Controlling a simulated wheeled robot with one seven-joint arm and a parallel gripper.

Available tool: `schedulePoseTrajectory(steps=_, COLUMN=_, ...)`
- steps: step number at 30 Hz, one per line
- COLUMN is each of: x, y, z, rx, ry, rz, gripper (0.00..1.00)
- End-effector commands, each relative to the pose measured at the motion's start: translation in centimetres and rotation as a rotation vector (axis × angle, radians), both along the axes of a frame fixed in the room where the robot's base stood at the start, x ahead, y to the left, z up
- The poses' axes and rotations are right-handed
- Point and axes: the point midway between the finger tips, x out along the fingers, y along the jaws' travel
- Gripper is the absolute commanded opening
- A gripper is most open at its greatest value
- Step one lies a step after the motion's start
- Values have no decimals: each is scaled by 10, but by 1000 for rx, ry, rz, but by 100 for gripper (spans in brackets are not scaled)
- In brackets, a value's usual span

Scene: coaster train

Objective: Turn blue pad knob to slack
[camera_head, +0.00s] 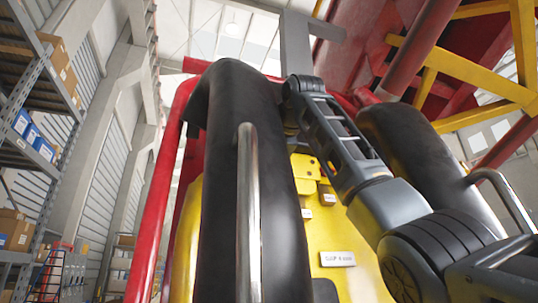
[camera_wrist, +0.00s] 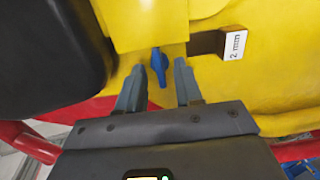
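The blue knob (camera_wrist: 158,66) sits on the yellow panel (camera_wrist: 125,50) in the wrist view, its long handle pointing nearly straight up and down in the picture. My gripper (camera_wrist: 158,80) is open, with one finger on each side of the knob. The fingertips look close to the panel; I cannot tell whether either finger touches the knob. In the head view the knob and my fingertips are hidden behind the black padded restraint (camera_head: 230,190) and my arm.
A small white label reading "2 mm" (camera_wrist: 234,45) is right of the knob. A second black pad (camera_head: 410,150) stands right of my arm, with a metal handle (camera_head: 248,215) on the left pad. Red tubes (camera_head: 165,190) and yellow beams surround the seat; shelves (camera_head: 40,130) stand at left.

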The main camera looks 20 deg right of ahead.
Motion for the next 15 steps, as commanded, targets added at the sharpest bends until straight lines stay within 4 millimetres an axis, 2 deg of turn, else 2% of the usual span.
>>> schedulePoseTrajectory(steps=6, x=14, y=0, z=-3, rx=0, ry=1, rz=1, gripper=35)
schedulePoseTrajectory(steps=15, x=15, y=0, z=-4, rx=-1, ry=0, rz=0, gripper=33)
